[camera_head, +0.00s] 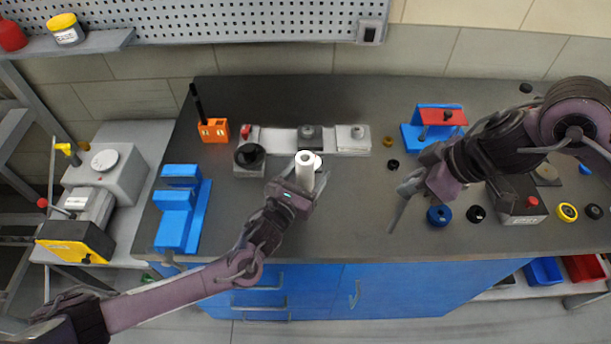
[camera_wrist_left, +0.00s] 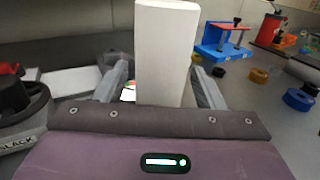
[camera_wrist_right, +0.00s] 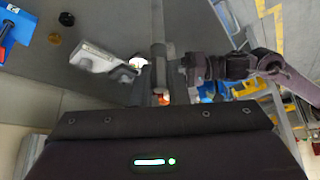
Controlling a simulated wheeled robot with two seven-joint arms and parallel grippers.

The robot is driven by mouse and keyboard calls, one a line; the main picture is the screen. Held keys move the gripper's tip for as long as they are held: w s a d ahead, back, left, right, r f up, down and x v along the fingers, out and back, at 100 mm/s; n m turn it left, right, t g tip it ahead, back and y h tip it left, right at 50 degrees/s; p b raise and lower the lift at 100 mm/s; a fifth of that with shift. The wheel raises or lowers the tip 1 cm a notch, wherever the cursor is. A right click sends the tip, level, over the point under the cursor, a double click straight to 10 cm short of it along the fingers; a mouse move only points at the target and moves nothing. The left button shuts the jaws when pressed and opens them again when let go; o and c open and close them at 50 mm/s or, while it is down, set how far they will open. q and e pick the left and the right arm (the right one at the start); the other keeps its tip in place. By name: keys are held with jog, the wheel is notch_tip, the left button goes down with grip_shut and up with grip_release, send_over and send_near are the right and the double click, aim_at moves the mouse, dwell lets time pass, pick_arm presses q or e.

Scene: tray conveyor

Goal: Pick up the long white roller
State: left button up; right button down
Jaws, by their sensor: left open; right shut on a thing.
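The long white roller (camera_head: 305,172) stands upright near the middle of the bench, its round top facing up. My left gripper (camera_head: 308,183) is around it, with one finger on each side. In the left wrist view the roller (camera_wrist_left: 166,45) rises between the open fingers, with a gap on both sides. Its lower end is hidden by the gripper body. My right gripper (camera_head: 403,188) is raised over the right middle of the bench. It is shut on a thin grey rod (camera_wrist_right: 157,35), which sticks out past the fingers.
Behind the roller is a pale fixture (camera_head: 350,138) with a black round knob (camera_head: 250,155). Blue stepped blocks (camera_head: 178,215) and an orange holder (camera_head: 213,131) are to the left. A blue-and-red stand (camera_head: 440,118) and several small rings are to the right. The bench between the grippers is clear.

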pick_arm(q)
jog(key=shift+w+d, duration=0.15)
jog(key=shift+w, duration=0.2)
pick_arm(e)
jog(key=shift+w, duration=0.1)
pick_arm(q)
jog(key=shift+c, duration=0.4)
pick_arm(e)
jog(key=shift+r, duration=0.1)
pick_arm(q)
jog(key=shift+s, duration=0.1)
jog(key=shift+c, duration=1.1)
jog(key=c, duration=1)
jog(key=shift+o, duration=0.2)
